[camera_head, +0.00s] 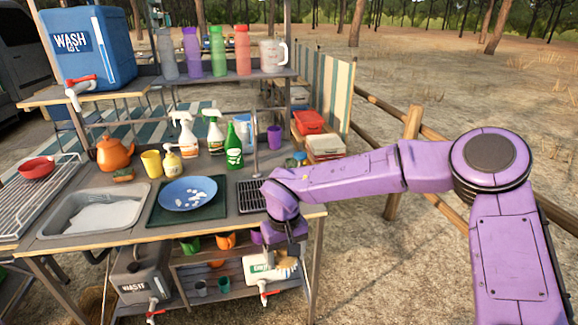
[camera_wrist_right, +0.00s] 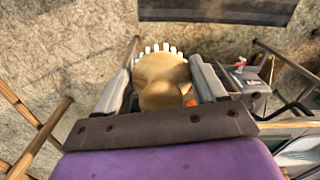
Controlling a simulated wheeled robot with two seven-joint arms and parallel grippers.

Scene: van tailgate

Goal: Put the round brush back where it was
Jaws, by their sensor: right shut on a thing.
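The round brush has a tan wooden head with pale bristles. My right gripper (camera_wrist_right: 162,84) is shut on it, and the brush (camera_wrist_right: 160,72) shows between the two fingers in the wrist view. In the head view the right gripper (camera_head: 284,248) points down just past the table's front right edge. The brush (camera_head: 288,265) is below it, partly hidden, in front of the white jug on the lower level. My left gripper is not in view.
A sink (camera_head: 95,213), a blue plate (camera_head: 188,194) with white bits on a dark mat, and a drain grate (camera_head: 251,196) are on the tabletop. Bottles and a teapot (camera_head: 113,154) stand behind. Below are a white jug (camera_head: 262,274), mugs and a grey jug (camera_head: 140,272).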

